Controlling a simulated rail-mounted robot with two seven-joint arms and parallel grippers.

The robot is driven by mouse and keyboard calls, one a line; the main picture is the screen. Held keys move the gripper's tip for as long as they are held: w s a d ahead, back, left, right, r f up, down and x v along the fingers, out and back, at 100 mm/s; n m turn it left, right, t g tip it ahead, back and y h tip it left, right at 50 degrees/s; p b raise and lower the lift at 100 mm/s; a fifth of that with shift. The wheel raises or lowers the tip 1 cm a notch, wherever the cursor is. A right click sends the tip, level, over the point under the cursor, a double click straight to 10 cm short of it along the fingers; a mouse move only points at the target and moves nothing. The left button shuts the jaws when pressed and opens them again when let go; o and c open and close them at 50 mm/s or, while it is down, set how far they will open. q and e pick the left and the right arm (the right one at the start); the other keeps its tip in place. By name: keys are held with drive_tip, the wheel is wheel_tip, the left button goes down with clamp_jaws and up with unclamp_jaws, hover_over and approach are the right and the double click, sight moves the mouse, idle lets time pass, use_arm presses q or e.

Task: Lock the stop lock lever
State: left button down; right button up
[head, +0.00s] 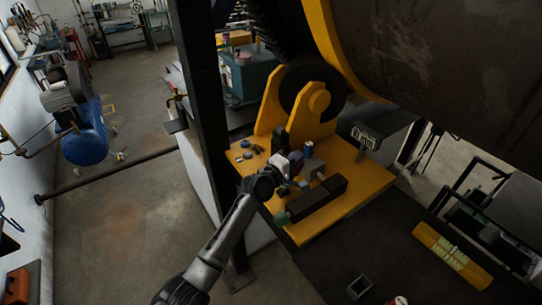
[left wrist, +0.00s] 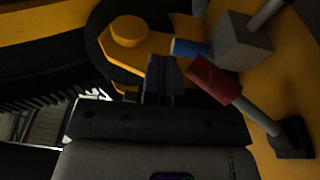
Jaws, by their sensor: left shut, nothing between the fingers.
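A lever with a red grip (left wrist: 213,80) and a grey rod shows in the left wrist view, most likely the stop lock lever. Its rod slants down right to a dark pivot base (left wrist: 291,138) on the yellow plate. A grey block (left wrist: 242,43) with a blue pin (left wrist: 190,47) stands just beyond the grip; the block also shows in the head view (head: 313,167). My left gripper (head: 291,158) is over the yellow plate; its shut, empty fingers (left wrist: 163,78) are just left of the red grip. I cannot tell whether they touch it. My right gripper is not in view.
The yellow base plate (head: 345,190) carries a dark rectangular housing (head: 322,198) and a yellow bracket with a black wheel (head: 332,92). A large drum (head: 450,60) overhangs at right. A black post (head: 205,90) stands left of the plate. A yellow object (head: 452,255) lies on the dark surface.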

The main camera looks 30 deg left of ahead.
use_arm(q)
drive_tip(key=s+a+r+p, duration=0.1)
drive_tip(key=s+a+r, duration=0.1)
drive_tip(key=s+r, duration=0.6)
drive_tip(key=shift+s+r, duration=0.25)
drive_tip(key=shift+r, duration=0.2)
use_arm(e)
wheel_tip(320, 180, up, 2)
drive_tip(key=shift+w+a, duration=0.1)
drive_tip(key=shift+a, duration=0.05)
use_arm(q)
drive_tip(key=shift+a, duration=0.1)
